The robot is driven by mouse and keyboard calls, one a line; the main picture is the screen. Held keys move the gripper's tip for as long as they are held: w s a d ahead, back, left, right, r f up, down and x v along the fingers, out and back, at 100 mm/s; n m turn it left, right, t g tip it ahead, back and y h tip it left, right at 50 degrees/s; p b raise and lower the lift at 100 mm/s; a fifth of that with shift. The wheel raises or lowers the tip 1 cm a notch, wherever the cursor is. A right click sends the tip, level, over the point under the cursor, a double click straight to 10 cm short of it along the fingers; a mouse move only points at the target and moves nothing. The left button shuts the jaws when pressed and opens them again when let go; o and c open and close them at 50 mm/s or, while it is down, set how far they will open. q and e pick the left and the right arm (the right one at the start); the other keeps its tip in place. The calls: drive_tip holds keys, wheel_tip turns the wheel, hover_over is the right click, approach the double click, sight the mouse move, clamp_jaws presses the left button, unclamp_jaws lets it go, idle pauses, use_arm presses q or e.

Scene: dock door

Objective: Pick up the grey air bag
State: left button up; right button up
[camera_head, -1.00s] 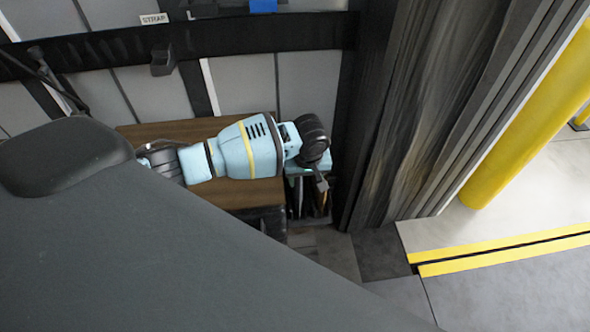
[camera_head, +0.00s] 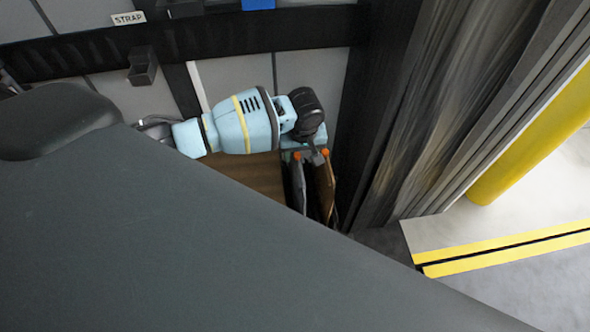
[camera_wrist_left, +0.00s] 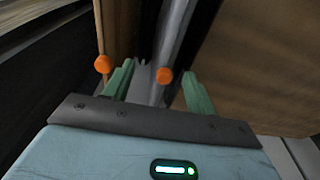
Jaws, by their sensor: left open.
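The grey air bag (camera_head: 297,184) hangs upright and edge-on in the head view, with an orange cap at its top. A brown bag (camera_head: 326,185) with a similar orange cap hangs just right of it. My left gripper (camera_head: 306,148) is right above both bags, pointing down. In the left wrist view my left gripper (camera_wrist_left: 157,72) is open, its two green fingers apart. There the grey bag (camera_wrist_left: 175,40) and its orange cap show in the gap between the fingers, and the brown bag (camera_wrist_left: 121,30) lies to the left. I cannot tell whether the fingers touch anything. My right gripper is not in view.
A brown wooden surface (camera_head: 250,176) lies left of the bags. A dark wall rail (camera_head: 240,36) with a STRAP label runs behind. A dark ribbed curtain (camera_head: 430,100) and a yellow post (camera_head: 530,145) stand to the right. The lower left is hidden.

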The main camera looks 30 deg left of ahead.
sight(297, 163)
use_arm(q)
drive_tip(key=shift+w+a, duration=0.15)
drive_tip(key=shift+w, duration=0.1)
drive_tip(key=shift+s+f, duration=0.1)
drive_tip(key=shift+f, duration=0.2)
drive_tip(key=shift+f+b, duration=0.3)
drive_tip(key=shift+f, duration=0.6)
drive_tip(key=shift+a+f, duration=0.15)
drive_tip(key=f, duration=0.2)
drive_tip(key=a+f, duration=0.1)
drive_tip(key=f, duration=0.1)
drive_tip(key=shift+w+b, duration=0.2)
drive_tip(key=shift+b, duration=0.2)
drive_tip(key=shift+w+f, duration=0.1)
drive_tip(key=shift+f, duration=0.4)
drive_tip(key=shift+c, duration=0.6)
drive_tip(key=shift+r, duration=0.1)
clamp_jaws()
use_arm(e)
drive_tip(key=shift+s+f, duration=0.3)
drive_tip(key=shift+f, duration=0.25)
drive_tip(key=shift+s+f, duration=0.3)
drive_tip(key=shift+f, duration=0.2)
